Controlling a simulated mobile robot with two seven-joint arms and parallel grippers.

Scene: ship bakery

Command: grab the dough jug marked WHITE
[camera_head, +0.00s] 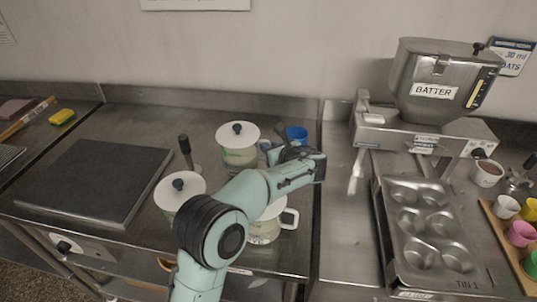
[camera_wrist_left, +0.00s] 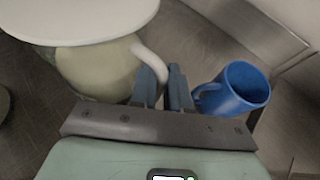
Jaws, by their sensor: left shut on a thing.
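A pale dough jug with a wide white lid and black knob (camera_head: 238,158) stands at the back of the left steel counter. It fills the upper left of the left wrist view (camera_wrist_left: 95,70), its handle running down between my fingers. My left gripper (camera_head: 272,150) is beside this jug and shut on its handle; its fingers also show in the left wrist view (camera_wrist_left: 165,88). Two similar jugs stand nearer: one on the left (camera_head: 166,197) and one partly behind my arm (camera_head: 264,236). I cannot read any jug's marking. My right gripper is not in view.
A blue mug (camera_head: 297,134) stands close right of my fingers, also in the left wrist view (camera_wrist_left: 238,88). A dark griddle plate (camera_head: 95,180) lies left. A batter dispenser (camera_head: 432,85) and muffin tin (camera_head: 430,235) are on the right counter.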

